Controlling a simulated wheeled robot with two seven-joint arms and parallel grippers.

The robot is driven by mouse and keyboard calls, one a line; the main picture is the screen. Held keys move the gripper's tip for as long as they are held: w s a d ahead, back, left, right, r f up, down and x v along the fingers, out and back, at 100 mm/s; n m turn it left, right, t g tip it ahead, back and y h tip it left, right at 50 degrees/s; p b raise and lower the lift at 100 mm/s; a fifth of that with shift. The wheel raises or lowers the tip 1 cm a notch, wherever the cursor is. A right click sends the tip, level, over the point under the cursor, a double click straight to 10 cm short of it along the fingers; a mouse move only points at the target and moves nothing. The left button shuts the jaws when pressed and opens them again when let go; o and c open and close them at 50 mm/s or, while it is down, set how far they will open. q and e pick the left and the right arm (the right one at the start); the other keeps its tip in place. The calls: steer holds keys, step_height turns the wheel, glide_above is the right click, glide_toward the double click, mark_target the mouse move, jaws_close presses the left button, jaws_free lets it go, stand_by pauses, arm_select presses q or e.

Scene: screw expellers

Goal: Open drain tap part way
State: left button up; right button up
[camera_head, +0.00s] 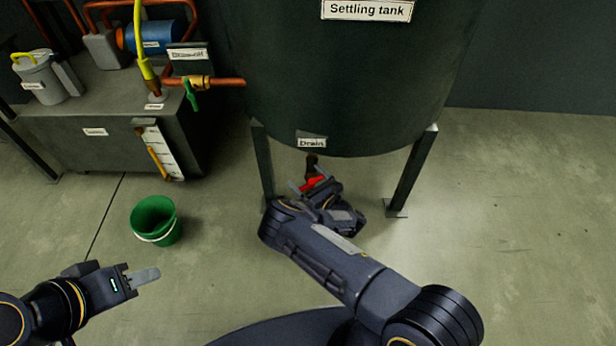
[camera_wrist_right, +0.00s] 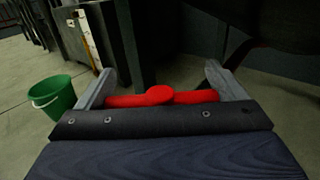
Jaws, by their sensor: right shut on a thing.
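The drain tap has a red handle (camera_head: 312,183) under the settling tank (camera_head: 340,100), below the "Drain" label (camera_head: 311,143). In the right wrist view the red handle (camera_wrist_right: 160,97) lies crosswise between the two fingers of my right gripper (camera_wrist_right: 158,90). My right gripper (camera_head: 314,186) is shut on the handle, one finger at each end of it. The tap's body and outlet are mostly hidden by the gripper. My left gripper (camera_head: 145,277) is at the lower left, away from the tap; its fingers overlap, so its opening is unclear.
A green bucket (camera_head: 156,221) stands on the floor left of the tank; it also shows in the right wrist view (camera_wrist_right: 53,97). Tank legs (camera_head: 411,172) flank the tap. A machine base with a sight gauge (camera_head: 158,150) stands at left. The floor at right is clear.

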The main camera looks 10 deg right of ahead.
mark_target(313, 184)
steer(key=shift+f, duration=0.1)
steer(key=o, duration=0.7)
steer(key=shift+p+v, duration=0.45)
steer(key=shift+v, duration=0.95)
steer(key=b+v, duration=0.1)
steer(key=v, duration=0.3)
steer(key=shift+f, duration=0.1)
steer(key=shift+s+d, duration=0.2)
steer(key=shift+s, duration=0.3)
